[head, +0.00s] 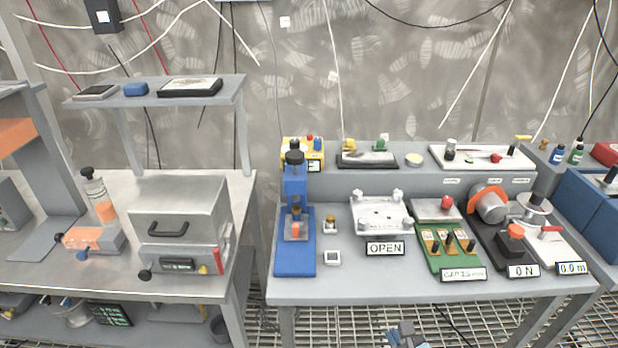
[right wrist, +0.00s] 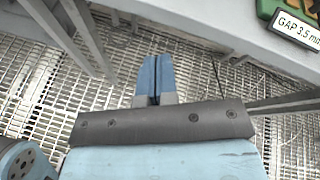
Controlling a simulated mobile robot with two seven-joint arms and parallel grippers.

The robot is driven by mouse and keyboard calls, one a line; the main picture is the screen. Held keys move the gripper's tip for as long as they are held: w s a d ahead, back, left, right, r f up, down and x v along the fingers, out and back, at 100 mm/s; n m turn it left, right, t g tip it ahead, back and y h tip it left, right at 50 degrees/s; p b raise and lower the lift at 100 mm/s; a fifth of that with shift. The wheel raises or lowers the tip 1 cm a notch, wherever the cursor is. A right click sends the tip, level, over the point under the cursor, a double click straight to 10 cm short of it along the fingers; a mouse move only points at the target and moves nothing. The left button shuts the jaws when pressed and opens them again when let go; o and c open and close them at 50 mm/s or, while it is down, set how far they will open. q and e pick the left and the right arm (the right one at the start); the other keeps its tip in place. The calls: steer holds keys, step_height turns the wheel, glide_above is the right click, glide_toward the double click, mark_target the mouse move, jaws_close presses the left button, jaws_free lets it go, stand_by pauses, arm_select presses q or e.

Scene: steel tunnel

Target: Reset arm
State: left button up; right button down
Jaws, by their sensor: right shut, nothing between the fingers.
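My right gripper (head: 407,335) shows at the bottom edge of the head view, low in front of the right-hand workbench (head: 420,292). In the right wrist view its two blue fingers (right wrist: 154,80) are pressed together with nothing between them. Below the fingers in that view is metal grating floor, and the gripper touches nothing that I can see. My left gripper is in neither view.
The right-hand bench holds a blue press (head: 295,225), a white fixture labelled OPEN (head: 380,215), a green gap board (head: 450,246) and a black motor rig (head: 490,215). A metal box (head: 180,222) stands on the left bench. Grating floor (head: 350,325) lies in front.

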steer(key=s+d+r+n+t+y, duration=0.1)
steer(key=d+r+n+t+y, duration=0.15)
steer(key=d+n, duration=0.4)
steer(key=s+f+n+g+y, duration=0.15)
steer(key=s+f+n, duration=0.3)
steer(key=n, duration=0.75)
steer(key=s+f+n+g+y, duration=0.1)
steer(key=s+f+n+g, duration=0.3)
steer(key=n, duration=0.8)
steer(key=s+d+f+n+g+h, duration=0.1)
steer(key=s+d+f+n+h, duration=0.35)
steer(key=d+n, duration=0.35)
steer(key=w+a+r+m+t, duration=0.15)
steer(key=a+m, duration=0.55)
steer(key=a, duration=0.7)
arm_select(q)
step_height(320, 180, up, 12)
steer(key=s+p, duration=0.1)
steer(key=p, duration=1.4)
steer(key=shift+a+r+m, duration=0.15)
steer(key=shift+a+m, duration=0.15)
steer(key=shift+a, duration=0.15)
arm_select(e)
step_height(320, 180, up, 13)
steer(key=d+n, duration=0.1)
steer(key=shift+s+d, duration=0.35)
steer(key=shift+s, duration=0.1)
